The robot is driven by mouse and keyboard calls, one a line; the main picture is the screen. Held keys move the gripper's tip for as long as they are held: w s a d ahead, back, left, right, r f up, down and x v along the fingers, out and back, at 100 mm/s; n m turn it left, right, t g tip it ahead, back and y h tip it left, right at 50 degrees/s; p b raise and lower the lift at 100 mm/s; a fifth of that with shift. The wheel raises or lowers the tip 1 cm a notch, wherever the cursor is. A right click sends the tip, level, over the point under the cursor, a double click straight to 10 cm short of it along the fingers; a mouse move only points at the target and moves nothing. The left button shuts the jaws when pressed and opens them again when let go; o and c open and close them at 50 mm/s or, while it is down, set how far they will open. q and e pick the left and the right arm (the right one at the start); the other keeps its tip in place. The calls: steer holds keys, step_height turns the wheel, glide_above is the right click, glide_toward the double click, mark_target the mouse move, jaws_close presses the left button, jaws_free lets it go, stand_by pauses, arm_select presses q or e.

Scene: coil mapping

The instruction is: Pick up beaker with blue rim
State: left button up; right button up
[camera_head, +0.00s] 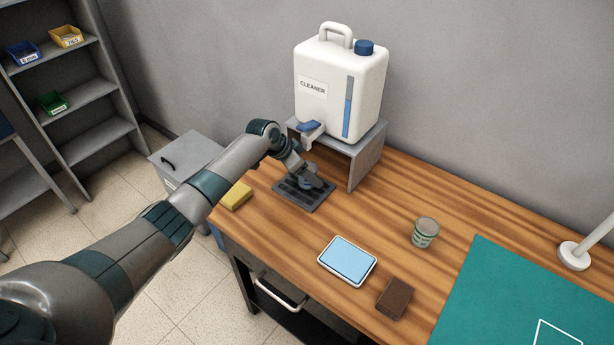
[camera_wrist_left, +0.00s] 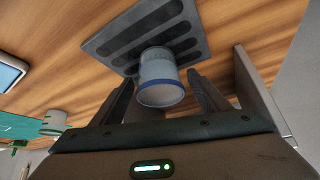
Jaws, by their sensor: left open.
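The beaker with the blue rim (camera_wrist_left: 160,70) stands on the dark slotted drip tray (camera_wrist_left: 110,45), which also shows in the head view (camera_head: 290,195). In the head view my gripper largely hides the beaker. My left gripper (camera_wrist_left: 162,84) is open, with one finger on either side of the beaker in the wrist view. In the head view the left gripper (camera_head: 308,178) is low over the tray, below the cleaner container's tap. I cannot tell whether the fingers touch the beaker. My right gripper is out of view.
A white cleaner container (camera_head: 322,65) sits on a grey stand (camera_head: 364,160) behind the tray. A second beaker (camera_head: 425,232) stands on the wooden table, with a blue-topped tray (camera_head: 347,260), a brown block (camera_head: 394,298) and a green mat (camera_head: 520,290) nearby. A yellow sponge (camera_head: 236,195) lies left.

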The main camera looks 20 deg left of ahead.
arm_select(q)
steer(key=c, duration=1.2)
steer(key=shift+d+r, duration=0.1)
